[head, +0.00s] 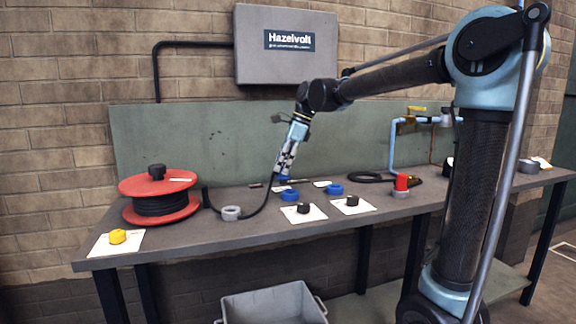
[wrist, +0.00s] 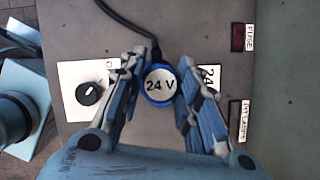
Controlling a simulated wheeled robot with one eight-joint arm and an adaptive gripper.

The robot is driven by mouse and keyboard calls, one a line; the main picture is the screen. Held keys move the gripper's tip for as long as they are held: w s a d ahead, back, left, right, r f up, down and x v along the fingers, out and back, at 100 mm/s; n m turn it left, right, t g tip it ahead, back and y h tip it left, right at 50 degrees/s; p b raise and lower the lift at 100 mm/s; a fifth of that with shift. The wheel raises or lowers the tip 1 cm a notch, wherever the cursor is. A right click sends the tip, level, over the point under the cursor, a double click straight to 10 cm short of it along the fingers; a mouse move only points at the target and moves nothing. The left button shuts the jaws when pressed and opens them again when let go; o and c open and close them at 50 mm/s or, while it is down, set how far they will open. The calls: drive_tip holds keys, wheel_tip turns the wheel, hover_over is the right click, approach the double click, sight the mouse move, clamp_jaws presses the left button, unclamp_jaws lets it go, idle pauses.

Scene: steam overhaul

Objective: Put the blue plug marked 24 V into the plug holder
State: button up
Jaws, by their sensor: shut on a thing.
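The blue plug marked 24 V (wrist: 159,85) is round, with its marked face towards the wrist camera. My gripper (wrist: 160,92) is shut on it, one finger on each side. A black cable leaves the plug. In the head view my gripper (head: 281,174) points down over the back middle of the bench; the plug is hard to make out there. A blue round piece (head: 290,196) lies just below and in front of the fingertips, and another (head: 335,189) stands to its right. I cannot tell for sure which piece is the plug holder. The plug hides what is beneath it.
A red cable reel (head: 158,202) stands left, with a grey ring (head: 231,213) near it. Black knobs on white cards (head: 303,212) stand in front. A red piece on a grey base (head: 401,185) stands right. A grey bin (head: 272,304) is below the bench (head: 190,240).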

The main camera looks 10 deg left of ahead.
drive_tip(key=s+a, duration=0.5)
drive_tip(key=s, duration=0.2)
drive_tip(key=shift+a, duration=0.2)
drive_tip(key=shift+s, duration=0.15)
drive_tip(key=s+a, duration=0.7)
drive_tip(key=s, duration=0.2)
idle(0.8)
drive_tip(key=shift+f, duration=2.9)
drive_tip(key=o, duration=1.2)
drive_tip(key=shift+o, duration=0.2)
drive_tip(key=v, duration=1.2)
